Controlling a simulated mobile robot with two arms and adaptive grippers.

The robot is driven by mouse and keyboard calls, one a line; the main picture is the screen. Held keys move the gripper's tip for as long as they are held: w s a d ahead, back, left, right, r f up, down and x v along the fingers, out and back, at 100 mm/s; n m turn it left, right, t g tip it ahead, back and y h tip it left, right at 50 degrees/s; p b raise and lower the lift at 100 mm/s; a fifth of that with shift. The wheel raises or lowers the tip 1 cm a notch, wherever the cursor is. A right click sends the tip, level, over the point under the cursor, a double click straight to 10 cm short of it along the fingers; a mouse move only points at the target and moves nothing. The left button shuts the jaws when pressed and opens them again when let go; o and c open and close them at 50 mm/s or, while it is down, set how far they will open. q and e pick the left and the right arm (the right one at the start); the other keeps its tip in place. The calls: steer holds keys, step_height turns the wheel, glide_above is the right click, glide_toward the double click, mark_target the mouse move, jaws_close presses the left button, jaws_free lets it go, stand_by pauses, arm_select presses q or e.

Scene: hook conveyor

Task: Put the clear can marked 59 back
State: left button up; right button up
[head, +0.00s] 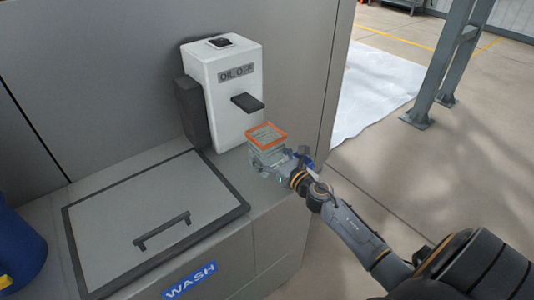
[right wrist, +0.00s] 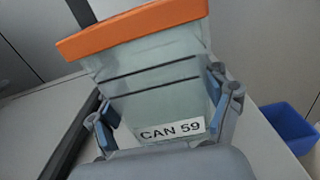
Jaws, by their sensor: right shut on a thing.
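The clear can marked 59 (head: 267,145) has an orange rim and shows at the right end of the grey counter in the head view. In the right wrist view the can (right wrist: 150,85) fills the middle, with its "CAN 59" label facing the camera and two dark lines across its wall. My right gripper (head: 281,162) is shut on the can, and its fingers (right wrist: 165,112) press on both sides of it. I cannot tell whether the can's base touches the counter. My left gripper is not in view.
A white "OIL OFF" dispenser (head: 230,100) with a dark spout (head: 247,103) stands just behind the can. A closed lid with a handle (head: 150,205) lies left, above a blue "WASH" sign (head: 190,281). A blue bin (right wrist: 290,128) shows in the wrist view.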

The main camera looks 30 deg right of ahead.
steer(key=shift+f, duration=0.2)
steer(key=o, duration=1.8)
steer(key=shift+r, duration=0.1)
steer(key=shift+c, duration=0.2)
steer(key=shift+s+r, duration=0.1)
steer(key=s, duration=0.3)
steer(key=s+b, duration=0.1)
steer(key=s, duration=0.3)
steer(key=s+b, duration=0.1)
steer(key=s, duration=0.2)
steer(key=shift+s+d, duration=0.3)
steer(key=shift+d, duration=0.05)
steer(key=shift+s+d, duration=0.1)
steer(key=shift+s, duration=0.5)
